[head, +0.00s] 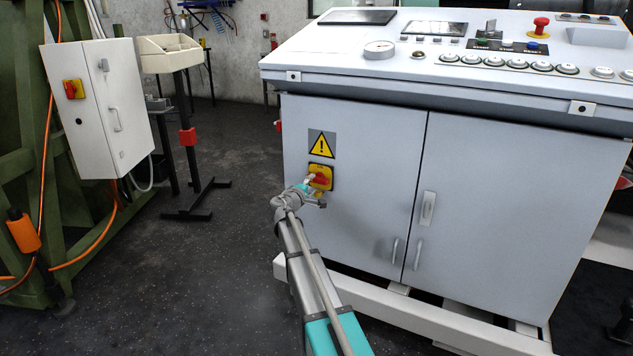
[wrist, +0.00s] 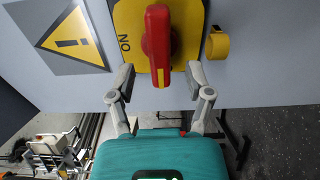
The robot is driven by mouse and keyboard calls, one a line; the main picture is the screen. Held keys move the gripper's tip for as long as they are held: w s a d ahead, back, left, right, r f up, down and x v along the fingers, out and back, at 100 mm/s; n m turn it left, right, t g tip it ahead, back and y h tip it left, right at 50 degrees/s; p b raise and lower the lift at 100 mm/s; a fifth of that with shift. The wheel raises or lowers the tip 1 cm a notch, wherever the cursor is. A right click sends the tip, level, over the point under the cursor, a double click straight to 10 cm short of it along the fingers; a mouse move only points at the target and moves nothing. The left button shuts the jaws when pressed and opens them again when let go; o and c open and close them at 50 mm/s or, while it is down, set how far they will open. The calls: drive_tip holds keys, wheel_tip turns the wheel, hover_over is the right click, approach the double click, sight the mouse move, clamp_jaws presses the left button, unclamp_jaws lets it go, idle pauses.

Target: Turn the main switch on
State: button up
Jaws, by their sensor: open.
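The main switch is a red handle (head: 319,180) on a yellow plate (head: 326,171), on the left door of the grey control cabinet, below a warning sign. In the wrist view the red handle (wrist: 157,45) stands upright in the picture, at right angles to the direction of the ON mark (wrist: 124,44) at the plate's left. My gripper (head: 311,186) is at the switch in the head view and partly covers it. In the wrist view my gripper (wrist: 160,78) is open, with one finger each side of the handle's lower end.
A yellow round part (wrist: 217,45) is beside the plate in the wrist view. A white box (head: 95,105) with another red-yellow switch (head: 74,89) stands at the left. Cabinet door handles (head: 428,208) are right of my gripper. The floor (head: 190,270) left of my arm is clear.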

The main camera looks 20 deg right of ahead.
sight(315, 181)
drive_tip(key=shift+x, duration=1.95)
drive_tip(key=c, duration=0.8)
drive_tip(key=shift+o, duration=0.2)
